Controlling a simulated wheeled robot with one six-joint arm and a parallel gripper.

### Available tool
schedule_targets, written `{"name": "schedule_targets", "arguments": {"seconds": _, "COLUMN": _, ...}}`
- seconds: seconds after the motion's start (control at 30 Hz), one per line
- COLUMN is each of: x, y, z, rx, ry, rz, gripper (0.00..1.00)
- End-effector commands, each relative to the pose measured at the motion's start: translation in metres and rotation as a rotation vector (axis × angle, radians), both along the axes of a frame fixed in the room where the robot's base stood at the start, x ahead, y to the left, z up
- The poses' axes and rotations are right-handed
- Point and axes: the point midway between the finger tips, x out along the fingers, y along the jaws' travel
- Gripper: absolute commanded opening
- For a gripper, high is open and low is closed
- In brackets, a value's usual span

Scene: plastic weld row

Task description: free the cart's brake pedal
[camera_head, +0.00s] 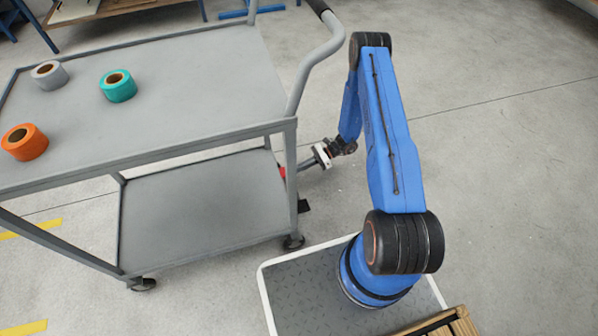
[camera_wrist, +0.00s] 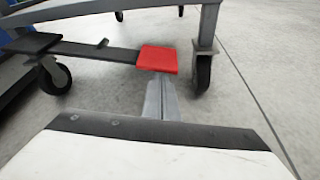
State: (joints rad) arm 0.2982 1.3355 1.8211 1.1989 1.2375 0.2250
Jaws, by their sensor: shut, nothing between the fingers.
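The grey cart (camera_head: 200,133) stands at the left in the head view. A red pedal pad (camera_wrist: 157,59) sits on one end of a dark bar (camera_wrist: 95,51) low on the cart's end, between two wheels. A black pad (camera_wrist: 32,43) is at the bar's other end. In the head view the red pad (camera_head: 283,172) shows small beside the cart's leg, with the black pad (camera_head: 303,206) below it. My gripper (camera_wrist: 162,84) is shut and empty, its fingertips just in front of the red pad's lower edge. I cannot tell whether they touch.
Cart wheels (camera_wrist: 203,70) and (camera_wrist: 54,76) flank the bar. The cart's handle (camera_head: 318,60) and upright rise close to my arm. Orange (camera_head: 24,142), teal (camera_head: 118,86) and grey (camera_head: 49,75) rolls rest on the top shelf. The floor (camera_head: 500,150) at the right is clear.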

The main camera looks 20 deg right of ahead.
Motion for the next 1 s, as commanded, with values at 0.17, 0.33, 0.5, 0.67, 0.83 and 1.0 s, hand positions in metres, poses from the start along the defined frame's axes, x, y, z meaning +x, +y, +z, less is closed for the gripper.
{"name": "schedule_targets", "arguments": {"seconds": 0.17, "x": 0.0, "y": 0.0, "z": 0.0, "rx": 0.0, "ry": 0.0, "rz": 0.0, "gripper": 0.0}}
{"name": "schedule_targets", "arguments": {"seconds": 0.33, "x": 0.0, "y": 0.0, "z": 0.001, "rx": 0.0, "ry": -0.004, "rz": -0.001, "gripper": 0.0}}
{"name": "schedule_targets", "arguments": {"seconds": 0.5, "x": 0.001, "y": 0.0, "z": 0.005, "rx": 0.0, "ry": -0.046, "rz": -0.001, "gripper": 0.0}}
{"name": "schedule_targets", "arguments": {"seconds": 0.67, "x": 0.003, "y": 0.0, "z": 0.016, "rx": 0.0, "ry": -0.132, "rz": -0.001, "gripper": 0.0}}
{"name": "schedule_targets", "arguments": {"seconds": 0.83, "x": 0.004, "y": 0.0, "z": 0.029, "rx": 0.0, "ry": -0.248, "rz": -0.001, "gripper": 0.0}}
{"name": "schedule_targets", "arguments": {"seconds": 1.0, "x": 0.003, "y": 0.0, "z": 0.041, "rx": 0.0, "ry": -0.356, "rz": 0.0, "gripper": 0.0}}
